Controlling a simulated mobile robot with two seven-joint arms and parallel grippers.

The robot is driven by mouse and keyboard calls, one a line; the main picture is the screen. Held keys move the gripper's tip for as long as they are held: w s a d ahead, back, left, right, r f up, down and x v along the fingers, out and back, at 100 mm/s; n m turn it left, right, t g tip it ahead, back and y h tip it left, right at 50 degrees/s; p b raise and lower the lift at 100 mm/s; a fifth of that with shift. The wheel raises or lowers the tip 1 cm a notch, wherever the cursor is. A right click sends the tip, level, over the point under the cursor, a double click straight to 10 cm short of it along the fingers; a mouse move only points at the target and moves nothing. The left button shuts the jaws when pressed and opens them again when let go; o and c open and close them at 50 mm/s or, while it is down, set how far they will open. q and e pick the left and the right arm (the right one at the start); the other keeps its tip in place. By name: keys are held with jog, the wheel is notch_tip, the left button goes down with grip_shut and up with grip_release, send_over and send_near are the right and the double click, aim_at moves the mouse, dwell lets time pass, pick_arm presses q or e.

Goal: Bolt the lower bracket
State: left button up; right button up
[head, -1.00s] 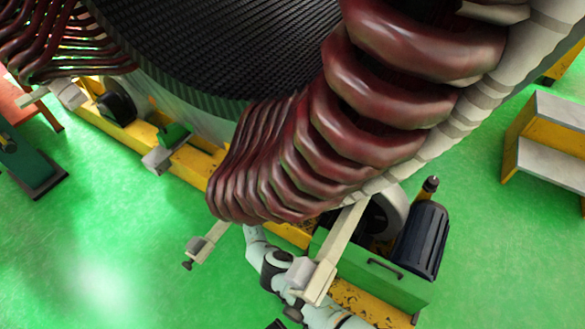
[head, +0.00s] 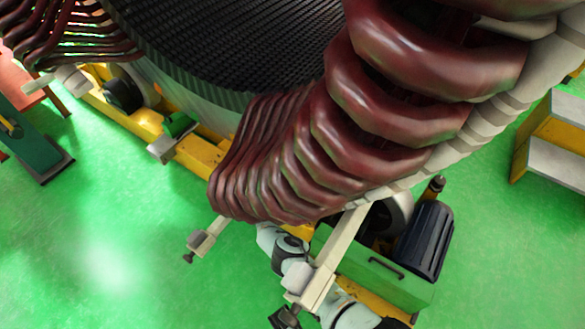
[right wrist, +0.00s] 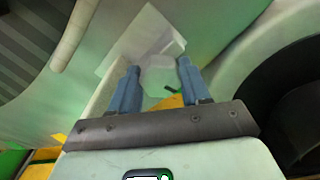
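Two pale bracket bars stick out below the dark red coils: the left bracket (head: 205,239) and the right bracket (head: 322,269). A small dark bolt (head: 188,258) hangs under the left bracket's outer end. My white and grey arm (head: 291,252) passes behind the right bracket, and its hand is hidden under the coils. In the right wrist view, my right gripper (right wrist: 159,68) has two blue fingers apart. A pale, many-sided piece (right wrist: 158,76) shows between the fingertips; I cannot tell whether they touch it. A pale square plate (right wrist: 140,40) lies beyond. My left gripper is not clearly seen.
The red coils (head: 392,95) of the stator overhang the work area. A green box with a handle (head: 375,268) and a dark ribbed motor (head: 427,240) stand right of the brackets. A yellow-grey step (head: 560,140) is at right. Green floor is open at left.

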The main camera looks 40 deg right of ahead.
jog(key=shift+c, duration=0.7)
pick_arm(q)
jog(key=shift+w+f, duration=0.1)
jog(key=shift+w, duration=0.05)
jog(key=w+a+f+t+y+b, duration=0.1)
jog(key=w+a+f+t+b, duration=0.2)
jog(key=w, duration=0.5)
jog(key=shift+w+a+f+n+b, duration=0.2)
jog(key=shift+a+f+n+b, duration=0.35)
jog(key=shift+f+b, duration=0.9)
pick_arm(e)
jog(key=shift+w+f+n, duration=0.1)
jog(key=shift+f+n, duration=0.05)
jog(key=shift+n, duration=5.75)
jog(key=shift+s+f+n, duration=0.1)
jog(key=shift+f+n, duration=0.05)
jog(key=shift+n, duration=5.75)
jog(key=shift+w+f+n, duration=0.1)
jog(key=shift+f+n, duration=0.05)
jog(key=shift+n, duration=5.75)
pick_arm(q)
jog(key=shift+a+f, duration=0.15)
